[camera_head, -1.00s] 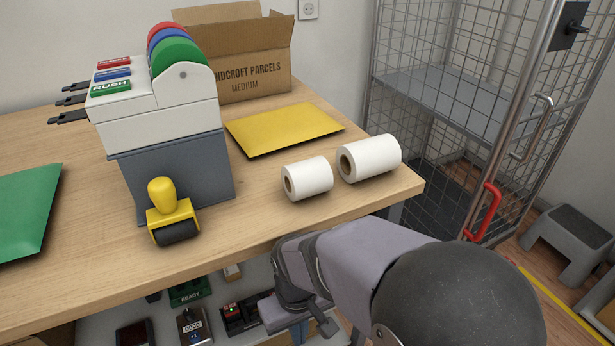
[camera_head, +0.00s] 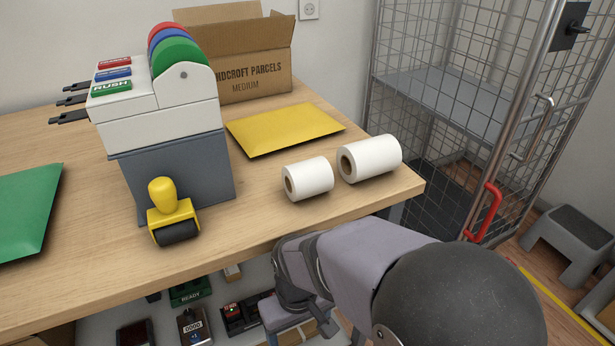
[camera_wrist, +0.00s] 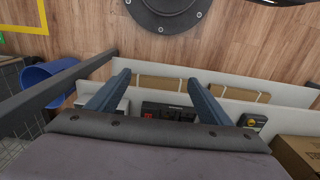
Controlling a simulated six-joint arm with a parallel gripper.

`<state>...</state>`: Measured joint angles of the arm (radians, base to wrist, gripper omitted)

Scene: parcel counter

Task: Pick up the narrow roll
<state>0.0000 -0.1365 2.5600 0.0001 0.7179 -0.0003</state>
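Two white rolls lie on their sides near the table's right front corner in the head view. The narrow roll (camera_head: 312,178) is the shorter one on the left. The wider roll (camera_head: 374,158) lies just to its right, a small gap apart. My gripper (camera_head: 303,335) is below the table's front edge, well under and in front of the rolls. In the wrist view my gripper (camera_wrist: 160,78) has its two fingers spread apart with nothing between them. Neither roll shows in the wrist view.
A label dispenser (camera_head: 170,130), yellow roller (camera_head: 174,215), yellow envelope (camera_head: 284,128), green envelope (camera_head: 25,210) and open box (camera_head: 250,65) are on the table (camera_head: 80,270). A shelf with small devices (camera_head: 240,315) is below it. A wire cage (camera_head: 470,90) stands right.

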